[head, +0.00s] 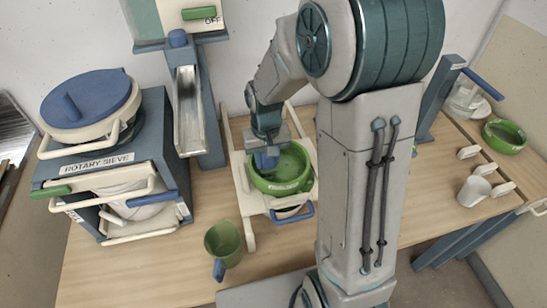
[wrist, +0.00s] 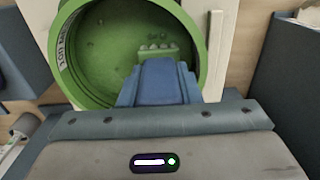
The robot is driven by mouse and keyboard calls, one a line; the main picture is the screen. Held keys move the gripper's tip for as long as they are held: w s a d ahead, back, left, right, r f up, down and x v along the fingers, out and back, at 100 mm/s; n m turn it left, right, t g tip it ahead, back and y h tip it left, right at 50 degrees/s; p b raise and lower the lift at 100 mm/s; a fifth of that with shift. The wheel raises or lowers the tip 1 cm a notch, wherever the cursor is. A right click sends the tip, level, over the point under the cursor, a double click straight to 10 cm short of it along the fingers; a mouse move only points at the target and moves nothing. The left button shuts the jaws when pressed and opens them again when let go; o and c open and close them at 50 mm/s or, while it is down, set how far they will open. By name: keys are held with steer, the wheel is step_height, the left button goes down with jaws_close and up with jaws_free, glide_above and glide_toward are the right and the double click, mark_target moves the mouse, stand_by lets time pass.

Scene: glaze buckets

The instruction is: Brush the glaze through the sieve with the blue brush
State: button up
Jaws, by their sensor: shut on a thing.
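A green round sieve (head: 296,184) sits on a cream frame on the table, with a label on its rim. The sieve fills much of the wrist view (wrist: 100,60). My gripper (head: 266,160) reaches down over the sieve from above. In the head view the brush is partly hidden by my gripper. Whether the bristles touch the mesh I cannot tell. A cream bucket (head: 291,212) with a blue handle is partly visible under the sieve.
A rotary sieve machine (head: 97,168) with a blue-lidded pot (head: 92,102) stands at the left. A green jug (head: 223,243) stands near the front edge. A green bowl (head: 504,136) and a white cup (head: 474,191) are at the right. My arm hides the table's middle right.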

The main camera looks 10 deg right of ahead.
mark_target(293, 173)
steer(key=shift+s+a+f, duration=0.1)
steer(key=shift+s+f, duration=0.1)
steer(key=shift+f, duration=0.1)
steer(key=shift+d, duration=3.6)
steer(key=shift+a, duration=0.15)
steer(key=shift+s+a+b, duration=0.1)
steer(key=shift+s+a, duration=0.15)
steer(key=shift+a, duration=0.9)
steer(key=shift+s+a+b, duration=0.15)
steer(key=shift+s+a, duration=0.15)
steer(key=shift+a, duration=0.85)
steer(key=shift+s+a+b, duration=0.1)
steer(key=shift+s+a, duration=0.15)
steer(key=shift+a, duration=0.9)
steer(key=shift+d, duration=3.6)
steer(key=shift+a, duration=0.1)
